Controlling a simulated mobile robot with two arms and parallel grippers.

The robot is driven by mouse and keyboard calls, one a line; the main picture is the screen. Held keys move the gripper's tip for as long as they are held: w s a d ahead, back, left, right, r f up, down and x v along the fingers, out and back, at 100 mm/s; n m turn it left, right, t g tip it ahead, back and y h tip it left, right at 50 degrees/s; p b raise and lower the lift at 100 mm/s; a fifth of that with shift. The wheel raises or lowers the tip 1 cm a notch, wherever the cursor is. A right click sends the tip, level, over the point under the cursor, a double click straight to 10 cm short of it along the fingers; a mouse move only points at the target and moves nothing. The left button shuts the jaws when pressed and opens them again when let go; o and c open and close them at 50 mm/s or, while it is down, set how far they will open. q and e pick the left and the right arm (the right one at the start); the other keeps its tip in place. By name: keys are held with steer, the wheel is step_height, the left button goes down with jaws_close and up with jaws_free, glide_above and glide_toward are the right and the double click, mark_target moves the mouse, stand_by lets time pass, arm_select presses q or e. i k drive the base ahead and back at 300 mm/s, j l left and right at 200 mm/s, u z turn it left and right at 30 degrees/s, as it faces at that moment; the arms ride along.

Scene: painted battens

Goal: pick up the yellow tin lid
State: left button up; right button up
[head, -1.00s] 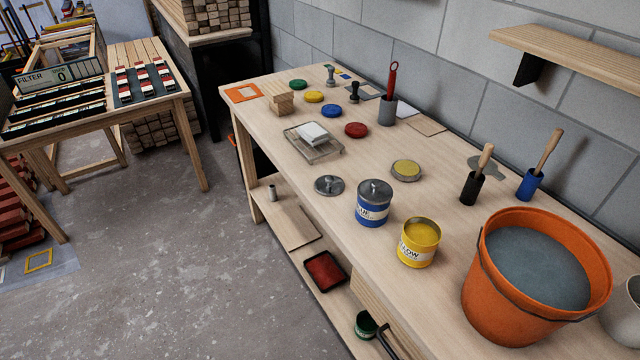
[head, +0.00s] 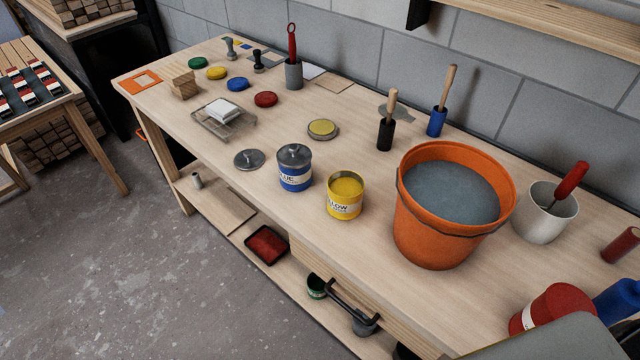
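A round lid with a yellow face and a metal rim (head: 322,128) lies flat on the workbench, behind the open yellow tin (head: 345,196). The yellow tin stands upright, with yellow showing at its top. A blue tin (head: 295,170) with a grey knobbed top stands to its left. A grey round lid with a small knob (head: 249,159) lies left of the blue tin. A smaller yellow disc (head: 216,73) lies farther back among green, blue and red ones. Neither of my grippers is in view.
An orange bucket of grey liquid (head: 440,230) stands right of the yellow tin. Brushes with a black (head: 386,134) and a blue (head: 437,121) base stand behind it. A glass plate with a white block (head: 222,110) lies to the left. Bare bench surrounds the yellow-faced lid.

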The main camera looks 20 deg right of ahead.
mark_target(249, 159)
steer(key=j+z, duration=0.2)
steer(key=z, duration=0.2)
steer(key=i+j+z, duration=0.1)
steer(key=j+z, duration=0.35)
steer(key=z, duration=0.3)
